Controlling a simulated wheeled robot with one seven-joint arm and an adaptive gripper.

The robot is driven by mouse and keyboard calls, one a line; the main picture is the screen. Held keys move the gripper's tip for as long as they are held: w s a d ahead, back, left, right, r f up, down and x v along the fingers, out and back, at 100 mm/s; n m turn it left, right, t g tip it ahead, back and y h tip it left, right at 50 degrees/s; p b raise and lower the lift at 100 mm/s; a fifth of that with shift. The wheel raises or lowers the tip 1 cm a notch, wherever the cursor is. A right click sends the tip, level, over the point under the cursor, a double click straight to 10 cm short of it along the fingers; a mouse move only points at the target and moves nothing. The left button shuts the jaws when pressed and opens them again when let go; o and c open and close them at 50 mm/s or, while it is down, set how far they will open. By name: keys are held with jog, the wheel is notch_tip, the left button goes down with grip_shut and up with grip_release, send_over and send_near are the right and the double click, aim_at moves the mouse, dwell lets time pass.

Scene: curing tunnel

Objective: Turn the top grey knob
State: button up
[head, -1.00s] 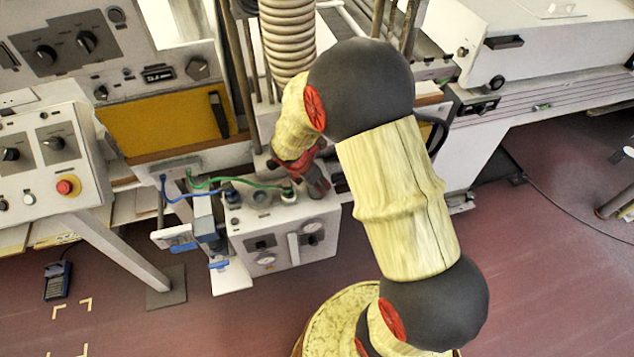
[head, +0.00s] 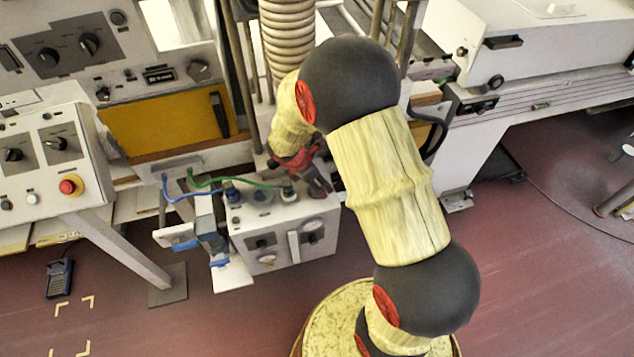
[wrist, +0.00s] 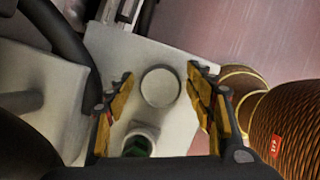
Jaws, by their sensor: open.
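The grey knob (wrist: 160,87) is a plain round cap on the pale top of a box, seen from above in the wrist view. My gripper (wrist: 164,104) is open, with one yellow-padded finger on each side of the knob and gaps between. In the head view my gripper (head: 318,184) points down at the right end of the light grey box (head: 283,252). The knob is not clear there behind the gripper. A green-cabled plug (head: 288,192) stands beside the gripper; its socket (wrist: 140,143) shows just below the knob in the wrist view.
A blue-cabled plug (head: 232,194) also stands on the box top. A ribbed hose (head: 288,40) hangs behind my gripper. A control panel (head: 48,150) with a red button is at the left. The red floor in front is mostly clear.

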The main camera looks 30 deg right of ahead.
jog(key=shift+r, duration=0.1)
jog(key=v, duration=1.1)
jog(key=shift+a+r, duration=0.15)
jog(key=shift+r, duration=0.25)
